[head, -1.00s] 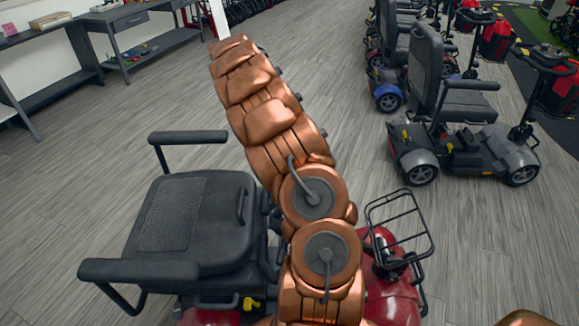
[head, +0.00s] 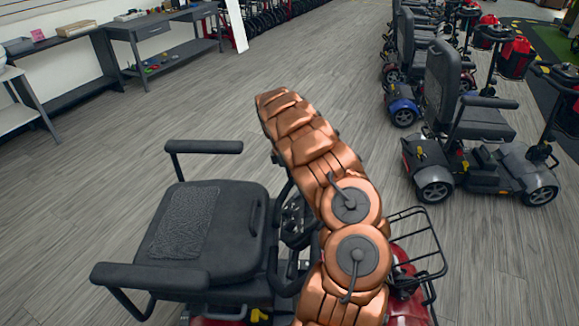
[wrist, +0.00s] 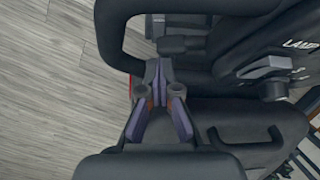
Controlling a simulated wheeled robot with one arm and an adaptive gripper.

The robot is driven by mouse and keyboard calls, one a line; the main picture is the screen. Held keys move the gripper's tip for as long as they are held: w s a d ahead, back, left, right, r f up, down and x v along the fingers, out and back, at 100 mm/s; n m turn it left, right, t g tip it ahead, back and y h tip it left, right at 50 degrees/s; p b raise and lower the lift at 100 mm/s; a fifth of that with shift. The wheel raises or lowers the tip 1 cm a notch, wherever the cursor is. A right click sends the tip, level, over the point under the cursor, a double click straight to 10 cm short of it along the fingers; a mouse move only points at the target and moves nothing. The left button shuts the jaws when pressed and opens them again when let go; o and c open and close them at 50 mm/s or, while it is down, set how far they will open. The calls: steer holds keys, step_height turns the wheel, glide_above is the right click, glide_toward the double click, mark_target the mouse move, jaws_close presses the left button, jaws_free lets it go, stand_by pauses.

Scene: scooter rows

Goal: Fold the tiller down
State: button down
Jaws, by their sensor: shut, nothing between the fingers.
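The red scooter's black tiller (head: 297,222) shows in the head view between the seat (head: 208,225) and my copper arm, which hides much of it. In the wrist view, a black handle loop (wrist: 112,42) of the tiller is at upper left, and its dark control panel (wrist: 270,62) with white lettering is at right. My gripper (wrist: 160,78) is shut and empty, its fingertips close together beside the handle loop; I cannot tell if they touch it. In the head view my gripper is hidden behind my arm. The tiller's base and any fold lever are hidden.
The scooter's armrests (head: 205,147) and wire front basket (head: 415,243) flank my arm. A grey scooter (head: 485,150) stands at right, with a row behind it. Workbenches (head: 165,30) line the back left. The grey floor between is clear.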

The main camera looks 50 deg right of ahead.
steer(key=shift+s+d+f+p, duration=0.15)
steer(key=shift+s+d+p, duration=0.45)
steer(key=shift+s+d, duration=0.8)
